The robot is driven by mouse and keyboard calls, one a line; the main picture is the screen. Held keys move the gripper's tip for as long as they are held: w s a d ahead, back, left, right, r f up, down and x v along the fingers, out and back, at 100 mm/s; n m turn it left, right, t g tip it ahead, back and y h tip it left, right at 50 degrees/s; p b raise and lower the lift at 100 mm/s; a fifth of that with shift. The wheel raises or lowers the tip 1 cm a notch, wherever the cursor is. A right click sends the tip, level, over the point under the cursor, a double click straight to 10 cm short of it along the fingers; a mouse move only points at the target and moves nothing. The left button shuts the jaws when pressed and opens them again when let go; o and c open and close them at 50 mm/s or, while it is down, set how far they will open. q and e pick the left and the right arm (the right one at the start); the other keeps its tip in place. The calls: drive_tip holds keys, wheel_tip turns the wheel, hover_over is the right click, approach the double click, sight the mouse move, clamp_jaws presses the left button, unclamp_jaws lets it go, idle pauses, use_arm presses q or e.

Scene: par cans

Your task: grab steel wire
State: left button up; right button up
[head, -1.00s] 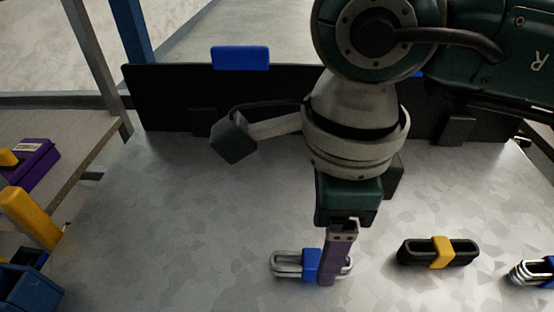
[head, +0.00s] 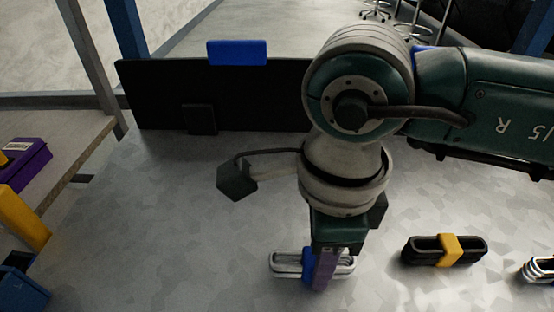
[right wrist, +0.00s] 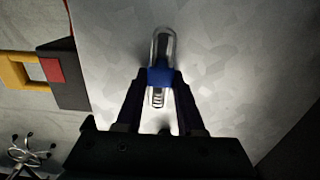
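A silver steel wire bundle with a blue band (head: 283,265) lies on the grey table, left of the black bundle. My right gripper (head: 325,272) points down over it, one purple finger covering part of the bundle. In the right wrist view, the steel wire (right wrist: 163,45) extends ahead between the fingers of my right gripper (right wrist: 161,78). The fingertips stand apart on either side of the blue band; I cannot tell whether they touch it. A second silver bundle (head: 537,270) is cut off at the right edge. My left gripper is not in view.
A black bundle with a yellow band (head: 450,250) lies right of the gripper. A black panel (head: 150,95) with a blue block (head: 237,53) stands along the table's back. The table's left part is clear. A purple case (head: 28,160) sits on a side bench.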

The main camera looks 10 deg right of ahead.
clamp_jaws()
